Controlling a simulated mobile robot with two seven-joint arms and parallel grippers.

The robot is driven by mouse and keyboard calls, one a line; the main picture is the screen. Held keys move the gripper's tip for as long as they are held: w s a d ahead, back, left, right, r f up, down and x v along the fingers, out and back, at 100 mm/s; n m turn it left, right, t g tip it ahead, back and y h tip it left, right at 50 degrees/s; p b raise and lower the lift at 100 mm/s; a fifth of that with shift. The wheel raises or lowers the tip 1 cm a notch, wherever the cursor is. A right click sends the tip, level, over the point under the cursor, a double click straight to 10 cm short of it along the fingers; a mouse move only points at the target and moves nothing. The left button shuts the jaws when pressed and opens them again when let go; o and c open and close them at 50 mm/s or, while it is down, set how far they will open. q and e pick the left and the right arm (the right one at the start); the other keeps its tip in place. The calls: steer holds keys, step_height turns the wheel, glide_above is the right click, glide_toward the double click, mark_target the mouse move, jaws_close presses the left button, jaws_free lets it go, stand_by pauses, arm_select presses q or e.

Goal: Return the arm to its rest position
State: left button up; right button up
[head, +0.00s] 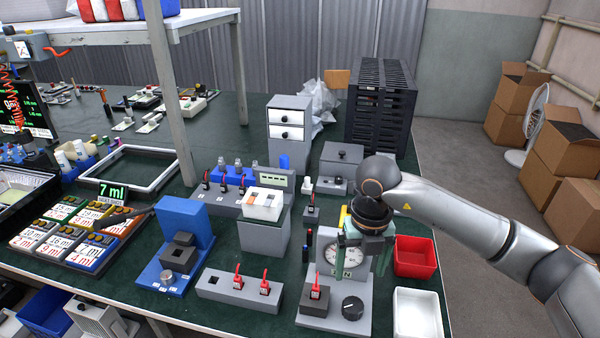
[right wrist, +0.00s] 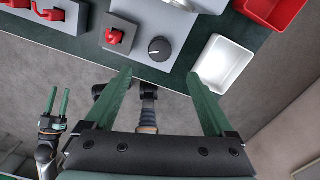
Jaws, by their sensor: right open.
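My right arm (head: 465,212) reaches in from the right in the head view. Its gripper (head: 358,252) points down in front of a grey dial device (head: 325,290). In the right wrist view the green fingers of my right gripper (right wrist: 160,76) are wide apart with nothing between them. The table's front edge and the dial device's black knob (right wrist: 159,49) show beyond the fingertips. My left gripper (right wrist: 58,104) shows small at the lower left of the right wrist view, its two green fingers apart and empty. It is not seen in the head view.
A red bin (head: 415,257) and a white bin (head: 418,313) stand right of the dial device. A grey box with red switches (head: 240,288) and a blue fixture (head: 183,240) stand to the left. Cardboard boxes (head: 570,155) and a fan are on the floor at right.

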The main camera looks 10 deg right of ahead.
steer(key=s+a+r+n+y, duration=0.1)
steer(key=s+a+r+y, duration=0.35)
steer(key=a, duration=0.75)
steer(key=s+a+r+n+y, duration=0.1)
steer(key=s+a+y, duration=0.1)
steer(key=a+y, duration=0.75)
step_height(320, 180, up, 13)
steer(key=w+a+m+t+y, duration=0.2)
steer(key=w+m+t+y, duration=0.1)
steer(key=m+t+y, duration=0.45)
steer(key=w+d+f+m+t+h, duration=0.2)
steer(key=w+d+m+t+h, duration=0.3)
steer(key=d+m+t+h, duration=0.75)
steer(key=d+f+m+g+h, duration=0.4)
steer(key=d+f+m+h, duration=0.35)
steer(key=f+m, duration=0.45)
steer(key=s+d+f+m+g+h, duration=0.1)
steer(key=s+d+f+m+g, duration=0.15)
steer(key=s+f+g, duration=1.35)
steer(key=s+a+f+t+y+p, duration=0.2)
steer(key=a+f+t+p, duration=0.2)
steer(key=f+t, duration=0.5)
steer(key=shift+s, duration=0.15)
